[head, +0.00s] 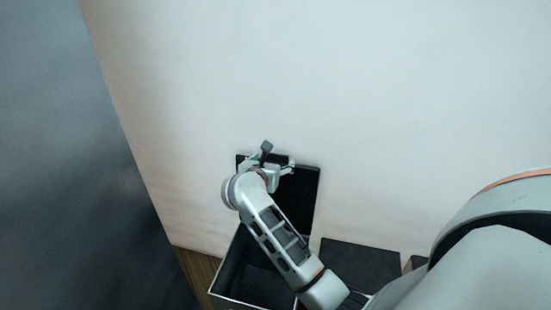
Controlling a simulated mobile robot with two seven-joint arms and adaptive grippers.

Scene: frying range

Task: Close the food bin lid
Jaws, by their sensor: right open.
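The food bin (229,266) stands at the bottom of the view, a box with a light rim and a dark, seemingly empty inside. Its black lid (304,196) is open and stands upright near the wall behind the bin. My right gripper (271,160) is open at the top edge of the lid, overlapping its upper left part. I cannot tell whether the fingers touch it. My right arm crosses in front of the bin and hides its right part and some of the lid. My left gripper is not in view.
A pale wall (330,80) rises close behind. A large grey-blue panel (70,170) stands on the left, with a strip of wooden floor (196,268) beside the bin.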

